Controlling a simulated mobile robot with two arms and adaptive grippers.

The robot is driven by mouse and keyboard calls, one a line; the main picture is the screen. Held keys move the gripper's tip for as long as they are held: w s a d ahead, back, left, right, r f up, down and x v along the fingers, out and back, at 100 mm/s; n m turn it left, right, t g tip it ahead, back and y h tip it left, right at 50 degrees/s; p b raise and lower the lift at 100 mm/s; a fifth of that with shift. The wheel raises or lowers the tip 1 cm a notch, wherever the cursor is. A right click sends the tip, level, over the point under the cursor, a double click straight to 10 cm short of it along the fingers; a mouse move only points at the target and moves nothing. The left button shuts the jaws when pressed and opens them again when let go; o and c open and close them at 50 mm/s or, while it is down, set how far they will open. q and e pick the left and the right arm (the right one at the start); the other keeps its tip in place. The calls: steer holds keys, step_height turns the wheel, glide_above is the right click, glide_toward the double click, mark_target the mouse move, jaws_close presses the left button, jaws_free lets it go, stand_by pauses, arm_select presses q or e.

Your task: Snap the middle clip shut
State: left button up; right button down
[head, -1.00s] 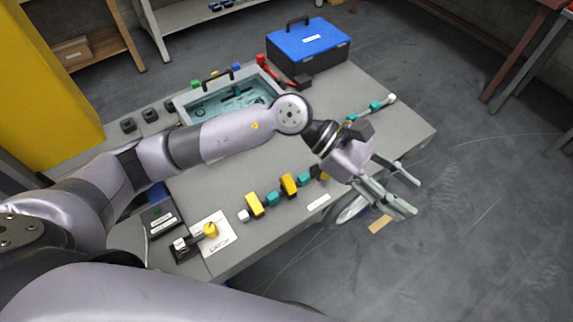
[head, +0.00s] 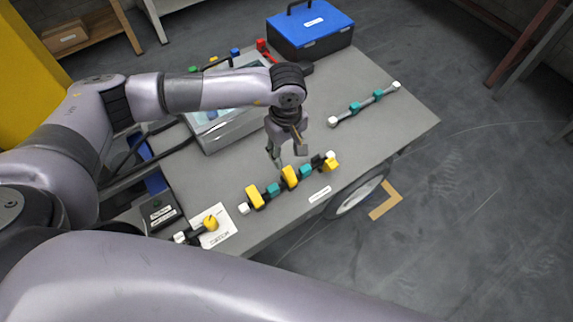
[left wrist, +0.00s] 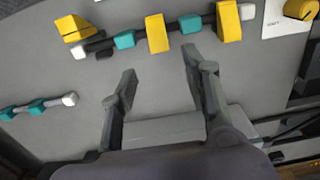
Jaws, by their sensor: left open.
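A dark rod with three yellow clips, teal blocks and white ends lies along the front of the grey bench. The middle clip (head: 289,177) is an upright yellow block; it also shows in the left wrist view (left wrist: 157,33). Another upright yellow clip (head: 255,197) is left of it in the head view. The third yellow clip (head: 331,165) sits differently, leaning off the rod's side beside a black part. My left gripper (head: 287,157) is open and empty, pointing down just behind the middle clip, apparently apart from it. In the left wrist view its fingers (left wrist: 160,63) are spread short of the rod.
A second rod (head: 365,104) with teal blocks lies at the back right. A grey tray (head: 222,133) is partly behind my left arm. A blue-lidded case (head: 311,25) stands at the back. A yellow knob (head: 210,223) sits on a white card at front left.

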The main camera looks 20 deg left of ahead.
mark_target(286, 168)
arm_select(q)
step_height(286, 168, down, 9)
steer(key=shift+r+p, duration=0.1)
steer(key=shift+p, duration=0.25)
steer(key=shift+c, duration=0.5)
jaws_close()
